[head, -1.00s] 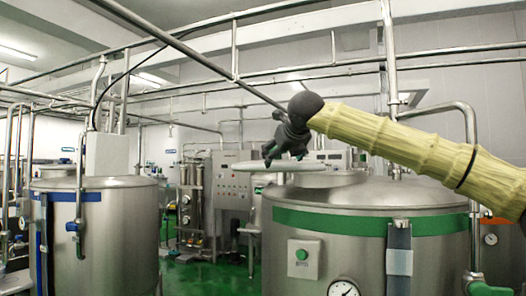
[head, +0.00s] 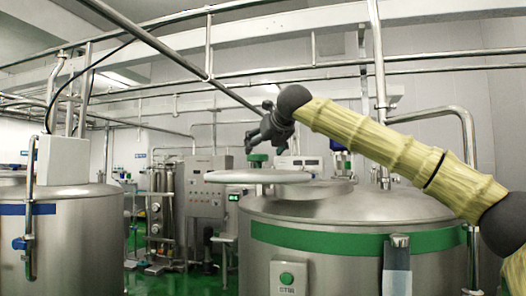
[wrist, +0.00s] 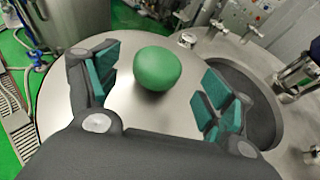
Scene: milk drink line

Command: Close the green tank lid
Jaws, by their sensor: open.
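The green tank (head: 330,240) is a steel vessel with a green band at the right of the head view. Its lid (head: 245,176) is a flat steel disc, held level above the tank's top left edge and overhanging it. In the wrist view the lid (wrist: 130,110) lies beside the dark round tank opening (wrist: 255,100), leaving much of it uncovered. A green ball knob (wrist: 158,68) rises from the lid; it also shows in the head view (head: 257,158). My gripper (head: 252,145) is open just above the knob. In the wrist view its fingers (wrist: 160,85) flank the knob with visible gaps.
A blue-banded tank (head: 75,240) stands at the left. A control cabinet (head: 205,190) is behind. Vertical pipes (head: 377,100) rise behind the green tank. A small clamp fitting (wrist: 187,40) sits near the lid's edge.

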